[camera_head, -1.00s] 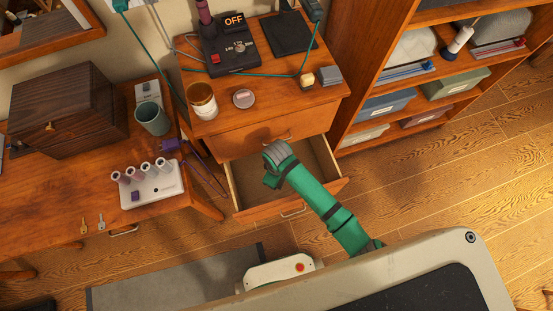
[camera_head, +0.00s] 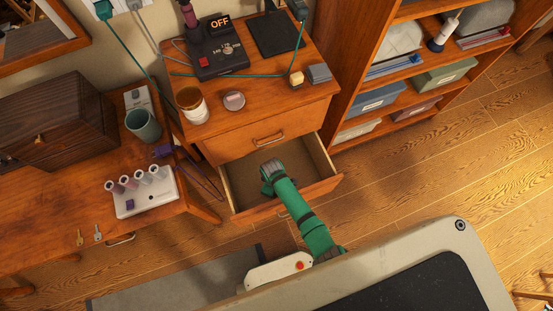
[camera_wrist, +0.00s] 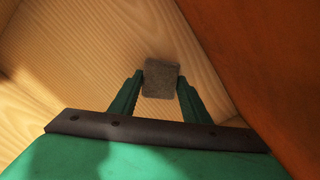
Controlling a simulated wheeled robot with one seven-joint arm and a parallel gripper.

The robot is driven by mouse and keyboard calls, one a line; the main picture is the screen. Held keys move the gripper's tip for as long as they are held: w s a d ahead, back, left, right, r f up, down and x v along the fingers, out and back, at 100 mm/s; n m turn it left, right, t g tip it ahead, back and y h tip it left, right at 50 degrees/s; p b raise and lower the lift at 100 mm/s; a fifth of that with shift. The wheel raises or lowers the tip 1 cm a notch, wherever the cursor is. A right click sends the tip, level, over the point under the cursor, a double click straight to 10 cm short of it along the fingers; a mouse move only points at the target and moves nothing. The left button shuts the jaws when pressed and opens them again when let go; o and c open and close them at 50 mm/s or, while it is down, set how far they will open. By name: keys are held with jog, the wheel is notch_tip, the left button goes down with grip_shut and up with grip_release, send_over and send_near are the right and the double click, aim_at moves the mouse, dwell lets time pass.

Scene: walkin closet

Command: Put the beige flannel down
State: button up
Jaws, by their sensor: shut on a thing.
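The beige flannel (camera_wrist: 161,79) looks like a small grey-beige folded block in the wrist view. My gripper (camera_wrist: 160,88) is shut on it, with one green finger at each side. Pale wood lies behind it, and an orange-brown wooden panel fills the right side of that view. In the head view my gripper (camera_head: 270,178) is over or inside the open drawer (camera_head: 325,187) of the wooden cabinet. The flannel and fingertips are hidden there by my arm. I cannot tell whether the flannel touches the drawer floor.
The cabinet top (camera_head: 265,100) holds a jar (camera_head: 192,108), a round tin (camera_head: 234,100), a small grey block (camera_head: 319,73) and a device reading OFF (camera_head: 212,60). A desk (camera_head: 45,215) stands left and a shelf unit (camera_head: 400,60) right. The visible drawer floor looks bare.

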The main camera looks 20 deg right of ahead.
jog(key=shift+w+d, duration=1.3)
jog(key=shift+s+f, duration=0.15)
jog(key=shift+f, duration=0.45)
jog(key=shift+f, duration=0.1)
jog(key=o, duration=1.1)
notch_tip(320, 180, up, 12)
jog(key=shift+r, duration=0.15)
